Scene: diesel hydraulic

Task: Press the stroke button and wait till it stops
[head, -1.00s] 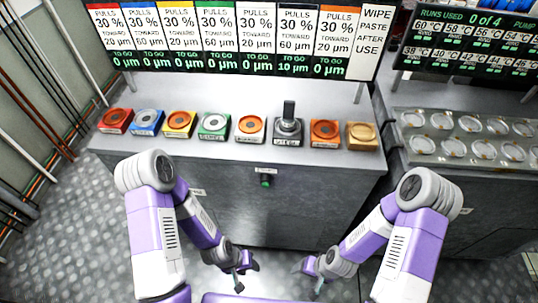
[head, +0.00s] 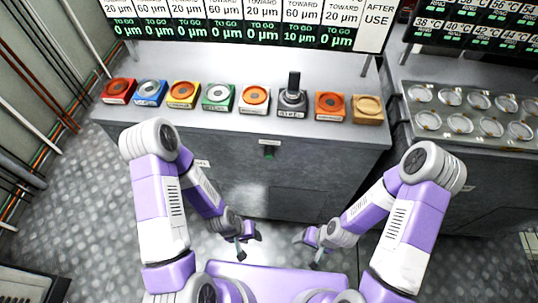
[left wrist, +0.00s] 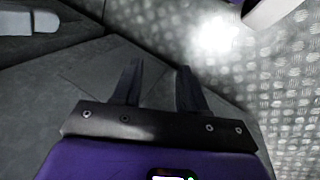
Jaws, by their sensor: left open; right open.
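A small green button (head: 269,153), likely the stroke button, sits on the front face of the grey bench (head: 225,155), under a small label at the top edge. My left gripper (head: 243,250) hangs low in front of the bench, below and left of the button, apart from it. In the left wrist view my left gripper (left wrist: 158,85) has its two dark fingers apart with nothing between them. My right gripper (head: 308,251) hangs low on the other side, below and right of the button, open and empty.
Several coloured blocks with round discs stand in a row on the bench, including a red one (head: 119,91). A dark device with an upright post (head: 292,98) stands among them. A display board (head: 240,25) is behind. A tray of round dishes (head: 470,113) is at right.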

